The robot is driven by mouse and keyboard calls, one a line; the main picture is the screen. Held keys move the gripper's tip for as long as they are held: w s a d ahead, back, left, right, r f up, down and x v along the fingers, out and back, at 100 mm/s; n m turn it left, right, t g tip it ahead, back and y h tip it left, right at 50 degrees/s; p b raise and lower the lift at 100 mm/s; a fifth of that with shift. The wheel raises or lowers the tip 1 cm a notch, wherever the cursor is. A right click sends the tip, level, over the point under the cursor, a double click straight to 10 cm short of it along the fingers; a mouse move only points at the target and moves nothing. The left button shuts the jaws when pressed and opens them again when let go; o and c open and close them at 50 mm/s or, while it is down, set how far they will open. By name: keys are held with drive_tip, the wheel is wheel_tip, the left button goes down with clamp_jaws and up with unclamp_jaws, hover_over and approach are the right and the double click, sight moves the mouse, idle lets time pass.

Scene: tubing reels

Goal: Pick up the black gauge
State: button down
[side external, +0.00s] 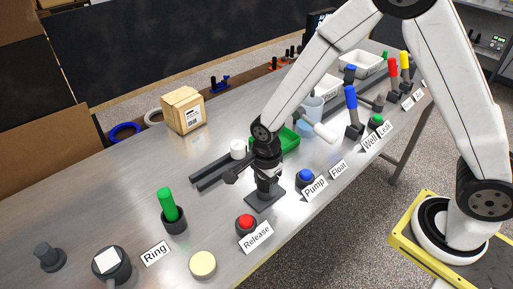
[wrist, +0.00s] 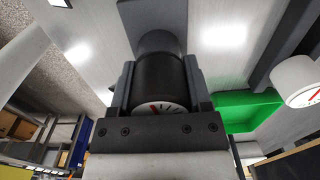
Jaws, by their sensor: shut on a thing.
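The black gauge (wrist: 160,78) is a short black cylinder with a white dial and red needle. In the wrist view it sits between the two fingers of my gripper (wrist: 162,82), which is shut on it. A grey cylinder and a dark square plate (side external: 264,200) show beyond it. In the side view my gripper (side external: 268,178) points down just above this plate. The gauge is largely hidden there by the fingers, and I cannot tell whether it touches the plate.
A white gauge (wrist: 296,80) stands by dark rails (side external: 210,172) and a green tray (side external: 289,140). The red Release button (side external: 246,222) and blue Pump button (side external: 306,175) flank the plate. A cardboard box (side external: 183,110) is farther back.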

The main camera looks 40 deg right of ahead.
drive_tip(key=shift+r, duration=0.75)
drive_tip(key=s+d+r, duration=0.3)
drive_tip(key=s+r, duration=0.7)
drive_tip(key=s, duration=0.3)
drive_tip(key=shift+s+r, duration=0.35)
drive_tip(key=shift+r, duration=0.05)
drive_tip(key=shift+d, duration=0.1)
